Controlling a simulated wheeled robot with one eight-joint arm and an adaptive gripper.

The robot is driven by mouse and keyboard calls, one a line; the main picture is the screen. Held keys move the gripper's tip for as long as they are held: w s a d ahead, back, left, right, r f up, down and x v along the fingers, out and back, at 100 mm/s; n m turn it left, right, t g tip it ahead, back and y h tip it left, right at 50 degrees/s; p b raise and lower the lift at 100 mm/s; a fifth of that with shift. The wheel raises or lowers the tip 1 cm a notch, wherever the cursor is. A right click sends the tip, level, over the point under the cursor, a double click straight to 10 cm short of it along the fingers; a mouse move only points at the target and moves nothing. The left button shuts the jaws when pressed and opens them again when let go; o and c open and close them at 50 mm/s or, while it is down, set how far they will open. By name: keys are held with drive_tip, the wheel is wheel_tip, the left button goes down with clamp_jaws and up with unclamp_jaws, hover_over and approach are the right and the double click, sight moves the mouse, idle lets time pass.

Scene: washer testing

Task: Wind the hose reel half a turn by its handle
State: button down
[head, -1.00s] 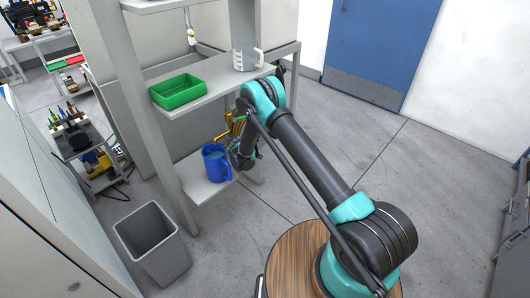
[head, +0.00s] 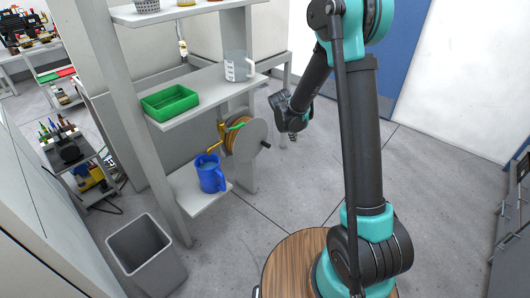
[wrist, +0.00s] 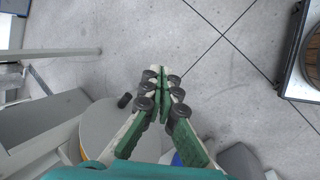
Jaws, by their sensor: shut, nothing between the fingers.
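The hose reel (head: 252,136) is mounted on the shelf unit's post, with a round grey disc facing right and orange-brown and green hose wound behind it. Its dark handle (head: 265,144) sticks out from the right part of the disc. My gripper (head: 293,136) is to the right of the reel, apart from the handle, and points down. In the wrist view my gripper (wrist: 164,78) has its green-and-white fingers together with nothing between them. The grey disc (wrist: 104,128) and the dark handle (wrist: 124,100) show there to the left of the fingers, partly behind my gripper.
A blue jug (head: 211,174) stands on the low shelf below the reel. A green tray (head: 170,102) and a clear measuring jug (head: 239,67) are on the shelf above. Floor to the right is clear.

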drive_tip(key=s+d+r+m+y, duration=0.1)
drive_tip(key=s+d+r+m, duration=0.1)
drive_tip(key=s+d+m, duration=0.35)
drive_tip(key=s+d+r+m, duration=0.2)
drive_tip(key=s+r, duration=0.1)
drive_tip(key=s, duration=0.6)
drive_tip(key=s+d+r+m+y, duration=0.1)
drive_tip(key=s+d+r+m, duration=0.15)
drive_tip(key=s, duration=0.45)
drive_tip(key=w+a+f+n+h, duration=0.25)
drive_tip(key=w+a+n, duration=0.35)
drive_tip(key=w, duration=0.3)
drive_tip(key=w+a+f+n+h, duration=0.1)
drive_tip(key=w+a+f+n, duration=0.2)
drive_tip(key=w+a+n, duration=0.5)
drive_tip(key=w+a+f+n+t+h, duration=0.1)
drive_tip(key=w+a+f+n+t, duration=0.2)
drive_tip(key=a+f, duration=0.65)
drive_tip(key=w+a+f+n+t+h, duration=0.2)
drive_tip(key=w+a+f+n, duration=0.2)
drive_tip(key=a+f+n, duration=0.5)
drive_tip(key=w+d+f+m, duration=0.1)
drive_tip(key=w+d+f, duration=0.1)
drive_tip(key=w+d, duration=0.2)
drive_tip(key=w+d+f+m, duration=0.2)
drive_tip(key=w+d, duration=0.3)
drive_tip(key=w, duration=0.4)
drive_tip(key=shift+w+d+f, duration=0.15)
drive_tip(key=shift+w+f, duration=0.25)
drive_tip(key=shift+f, duration=0.45)
